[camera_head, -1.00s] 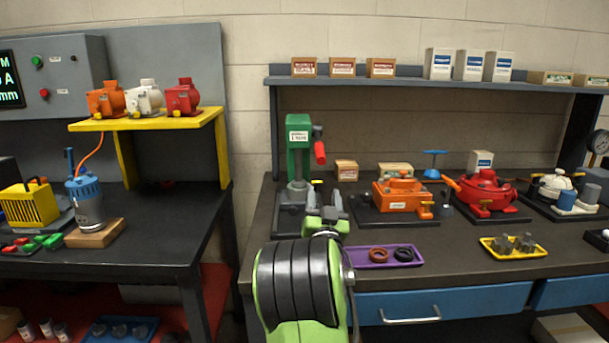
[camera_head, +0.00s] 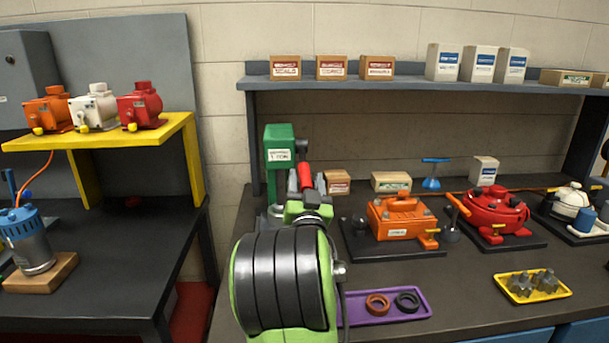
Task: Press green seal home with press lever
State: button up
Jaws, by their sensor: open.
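The green press (camera_head: 279,142) stands at the left end of the right workbench. Its red lever handle (camera_head: 304,174) hangs at the press's right side. My gripper (camera_head: 306,186) is open, with its grey fingers on either side of the red handle in the picture. I cannot tell whether they touch it. No green seal can be made out. A purple tray (camera_head: 352,319) right of my arm holds a brown-red ring (camera_head: 377,305) and a black ring (camera_head: 407,302).
An orange motor (camera_head: 400,217) and a red motor (camera_head: 494,209) sit on dark plates right of the press. A yellow tray (camera_head: 510,295) holds grey metal parts. A shelf (camera_head: 420,84) with boxes runs above. The left bench (camera_head: 130,235) stands across a gap.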

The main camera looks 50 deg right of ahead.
jog(key=shift+a, duration=0.1)
grip_shut()
